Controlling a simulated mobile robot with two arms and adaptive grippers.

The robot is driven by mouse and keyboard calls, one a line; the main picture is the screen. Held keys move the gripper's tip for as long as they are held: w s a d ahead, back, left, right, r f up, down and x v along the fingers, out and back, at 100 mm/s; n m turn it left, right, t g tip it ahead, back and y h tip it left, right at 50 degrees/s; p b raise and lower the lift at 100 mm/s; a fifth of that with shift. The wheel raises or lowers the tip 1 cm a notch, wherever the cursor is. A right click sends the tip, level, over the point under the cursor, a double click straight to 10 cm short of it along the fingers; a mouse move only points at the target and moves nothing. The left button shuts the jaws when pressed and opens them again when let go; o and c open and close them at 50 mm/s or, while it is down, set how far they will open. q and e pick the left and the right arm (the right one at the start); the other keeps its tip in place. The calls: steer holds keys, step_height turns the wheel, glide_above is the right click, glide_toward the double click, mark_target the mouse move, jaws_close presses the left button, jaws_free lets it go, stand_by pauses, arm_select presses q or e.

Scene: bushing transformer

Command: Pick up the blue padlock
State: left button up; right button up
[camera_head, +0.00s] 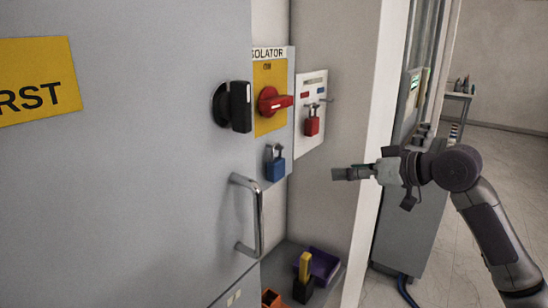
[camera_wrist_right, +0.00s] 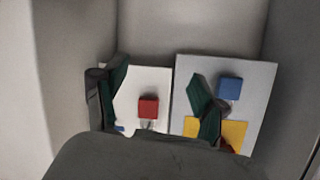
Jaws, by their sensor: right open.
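The blue padlock (camera_head: 275,169) hangs by its shackle low on the isolator panel (camera_head: 283,136), below the red rotary handle (camera_head: 272,101). The blue padlock also shows in the right wrist view (camera_wrist_right: 230,88), just right of one dark green finger. My right gripper (camera_head: 341,173) is to the right of the blue padlock in the head view, apart from it and at about its height. In the right wrist view the gripper's two fingers (camera_wrist_right: 158,92) are spread wide with nothing held between them. My left gripper is not in view.
A red padlock (camera_head: 312,125) hangs on the white board (camera_head: 320,88) beside the isolator panel. A grey cabinet door (camera_head: 130,170) with a metal handle (camera_head: 260,215) stands at the left. Below are a purple tray (camera_head: 323,264) and a yellow-and-black item (camera_head: 304,283).

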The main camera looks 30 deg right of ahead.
steer(key=s+a+r+n+y, duration=0.2)
steer(key=s+a+r+n, duration=0.3)
steer(key=a+r, duration=0.4)
steer(key=m+g+p, duration=0.1)
steer(key=p, duration=0.2)
glide_toward(281, 169)
steer(key=x, duration=0.4)
steer(key=shift+w+r, duration=0.15)
steer(key=shift+r, duration=0.05)
steer(key=shift+w+a+f, duration=0.15)
steer(key=shift+w+a, duration=0.05)
steer(key=shift+w+a+f+p, duration=0.15)
steer(key=shift+w+f+p, duration=0.05)
steer(key=shift+w+p, duration=0.25)
steer(key=shift+p+x, duration=0.6)
steer(key=shift+x, duration=0.5)
steer(key=shift+w+a+f+p, duration=0.15)
steer(key=shift+w+a+p, duration=0.1)
steer(key=shift+w+p, duration=0.25)
steer(key=shift+w+a+f+p, duration=0.1)
steer(key=shift+w+f+p, duration=0.1)
steer(key=shift+p, duration=0.25)
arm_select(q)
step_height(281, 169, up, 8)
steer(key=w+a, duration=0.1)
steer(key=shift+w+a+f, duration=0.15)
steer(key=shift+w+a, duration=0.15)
arm_select(e)
steer(key=shift+f, duration=0.2)
